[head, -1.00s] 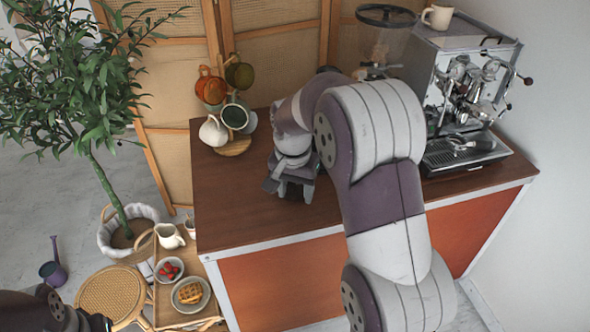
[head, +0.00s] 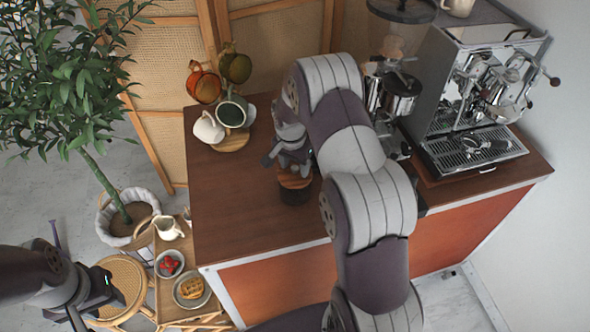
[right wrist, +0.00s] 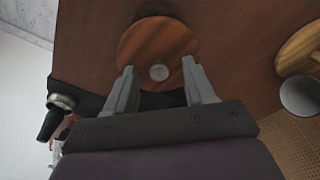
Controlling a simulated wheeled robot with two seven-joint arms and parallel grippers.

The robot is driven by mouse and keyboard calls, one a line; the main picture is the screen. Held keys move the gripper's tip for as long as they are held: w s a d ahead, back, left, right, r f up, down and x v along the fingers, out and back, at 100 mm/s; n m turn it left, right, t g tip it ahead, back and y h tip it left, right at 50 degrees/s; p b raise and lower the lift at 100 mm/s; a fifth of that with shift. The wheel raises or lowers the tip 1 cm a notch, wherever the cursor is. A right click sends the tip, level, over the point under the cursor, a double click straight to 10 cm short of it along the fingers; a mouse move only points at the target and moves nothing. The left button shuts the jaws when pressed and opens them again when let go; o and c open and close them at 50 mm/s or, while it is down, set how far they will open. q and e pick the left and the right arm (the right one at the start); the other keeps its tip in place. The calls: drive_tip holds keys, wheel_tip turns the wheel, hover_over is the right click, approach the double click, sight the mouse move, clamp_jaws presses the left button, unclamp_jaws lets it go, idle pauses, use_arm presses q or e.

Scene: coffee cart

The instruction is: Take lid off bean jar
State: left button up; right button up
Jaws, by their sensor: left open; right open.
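The bean jar (head: 296,194) stands on the brown counter, dark-bodied, with a round wooden lid (head: 293,179) on top. In the right wrist view the lid (right wrist: 150,40) is a wooden disc with a small grey knob (right wrist: 159,71) near its middle. My right gripper (head: 287,163) is over the jar in the head view. In the right wrist view my right gripper (right wrist: 158,80) is open, with one finger on each side of the knob; I cannot tell whether they touch anything. My left gripper (head: 92,304) is at the lower left, away from the counter, open and empty.
Cups on a wooden stand (head: 232,142) are at the counter's back left. The espresso machine (head: 480,100) and grinder (head: 400,90) stand at the right. A low wooden table with bowls (head: 190,290) and a plant (head: 100,150) are left. The counter's front left is clear.

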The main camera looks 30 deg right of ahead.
drive_tip(key=shift+s+a, duration=0.1)
drive_tip(key=shift+s, duration=0.1)
drive_tip(key=c, duration=0.5)
clamp_jaws()
drive_tip(key=shift+r, duration=0.1)
